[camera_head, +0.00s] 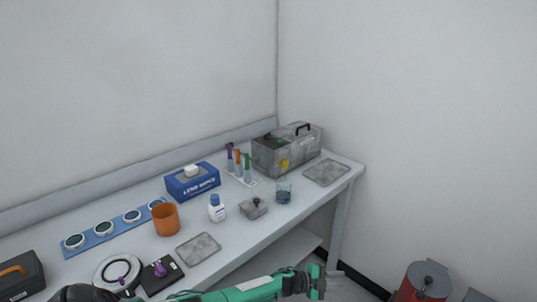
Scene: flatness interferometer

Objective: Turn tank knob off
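A grey box-shaped tank (286,150) stands at the back right of the bench, with a black handle on top. A small yellow knob (284,164) shows on its front side; its setting is too small to read. My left arm, green, comes in along the bottom edge. My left gripper (322,283) is in front of the bench, low in the picture, well apart from the tank and the knob. Its fingers are too small and dark to tell whether they are open. My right gripper is not in view.
On the bench (130,218) stand a blue wipes box (193,183), an orange cup (166,219), a white bottle (216,209), a beaker (284,192), a small lidded dish (254,209) and grey trays (327,172). A red canister (424,282) stands on the floor at right.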

